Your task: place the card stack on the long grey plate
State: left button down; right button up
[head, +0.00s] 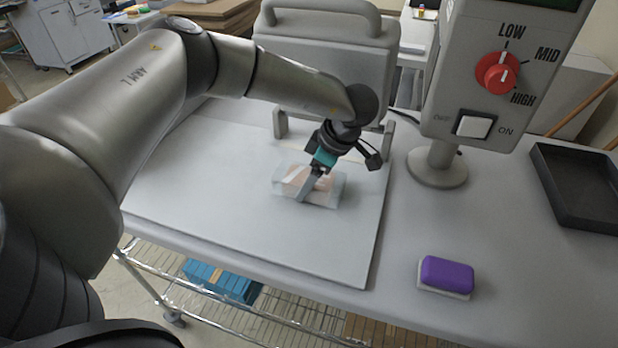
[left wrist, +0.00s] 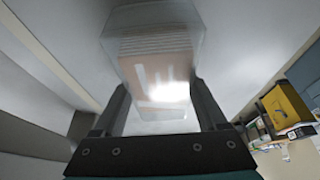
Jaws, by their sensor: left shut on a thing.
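The card stack (head: 325,190) is a clear, see-through block with orange-brown cards in it. It also shows in the left wrist view (left wrist: 153,58), between the two fingers. My left gripper (head: 308,187) is shut on it. The long grey plate (head: 230,207) is the broad pale board under the gripper and stack. The stack is over the plate's right half; I cannot tell if it touches the surface. My right gripper is not in view.
The laminator (head: 328,62) stands at the plate's back edge. A control post with a red dial (head: 497,73) stands to its right. A purple-topped eraser (head: 447,273) lies right of the plate, and a black tray (head: 583,190) is at far right. The plate's left and front are clear.

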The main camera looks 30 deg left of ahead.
aim_at(320, 179)
pick_arm(q)
jog(key=shift+c, duration=1.9)
grip_release()
jog(key=shift+f, duration=0.2)
jog(key=o, duration=0.4)
jog(key=shift+r, duration=0.15)
jog(key=shift+d+r, duration=0.1)
jog(key=shift+r, duration=0.15)
jog(key=v, duration=0.5)
jog(key=shift+b, duration=0.35)
jog(key=w+d, duration=0.1)
jog(key=d, duration=0.3)
jog(key=d+b, duration=0.1)
jog(key=d, duration=0.2)
jog(key=w+d+b, duration=0.1)
jog(key=d, duration=0.3)
jog(key=shift+w+d+f, duration=0.2)
jog(key=shift+w+d, duration=0.1)
jog(key=shift+w, duration=0.05)
